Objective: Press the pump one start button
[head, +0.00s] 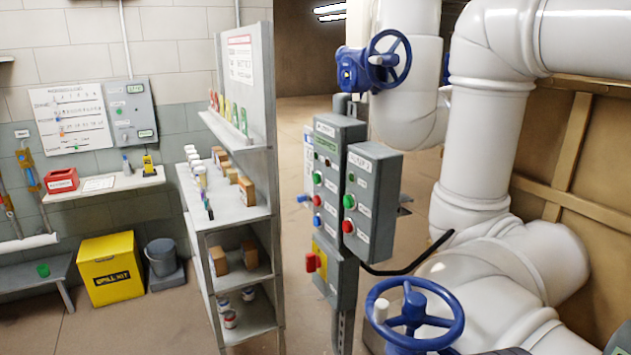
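Two grey control boxes are mounted on a post in the middle of the head view. The left box (338,150) has a dark display and a column of buttons: a green button (318,178), a red button (318,201) and a blue button (317,221). The right box (376,180) has a green button (349,202) above a red button (347,227). Their labels are too small to read surely, so I cannot tell which green button is the pump one start. My gripper is not in view.
A blue handwheel (414,315) stands low in front, right of the post. White pipes (485,150) fill the right side. A grey shelf unit (240,215) stands left, with floor between it and the post.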

